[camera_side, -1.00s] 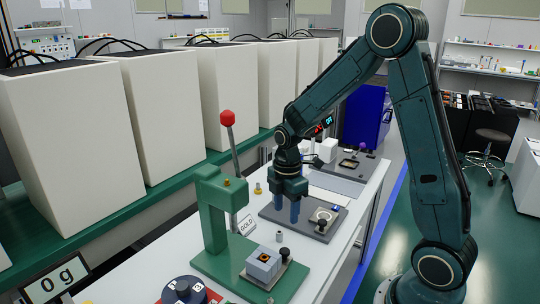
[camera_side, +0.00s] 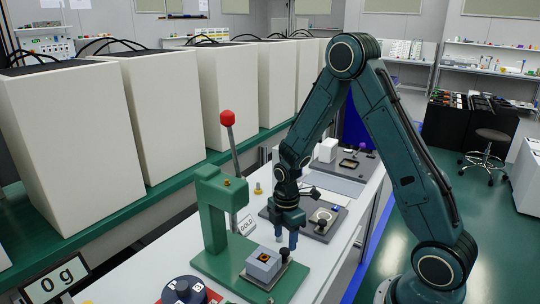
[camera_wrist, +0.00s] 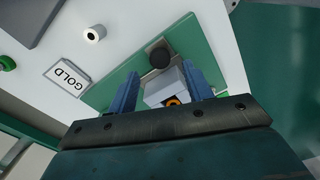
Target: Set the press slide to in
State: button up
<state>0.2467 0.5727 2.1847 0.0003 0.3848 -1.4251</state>
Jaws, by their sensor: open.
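The green press (camera_side: 215,215) stands on the table with a red-knobbed lever (camera_side: 228,118). Its slide carries a grey block (camera_side: 263,262) with a gold and dark insert, and a black knob (camera_side: 285,254) at its right end. The block sits out on the base, to the right of the press column. My gripper (camera_side: 286,242) points down, open, just behind and above the knob. In the wrist view, the open fingers (camera_wrist: 160,70) lie on either side of the grey block (camera_wrist: 163,88), with the black knob (camera_wrist: 159,55) showing between and beyond their tips. No contact is visible.
A GOLD sign (camera_side: 246,224) and a small metal cylinder (camera_wrist: 94,33) are beside the press base. A dark plate with a round fixture (camera_side: 322,217) lies behind my gripper. A round lettered dial (camera_side: 184,291) is at the front left.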

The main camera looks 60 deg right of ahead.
aim_at(285, 250)
jog(key=shift+f, duration=2.2)
grip_shut()
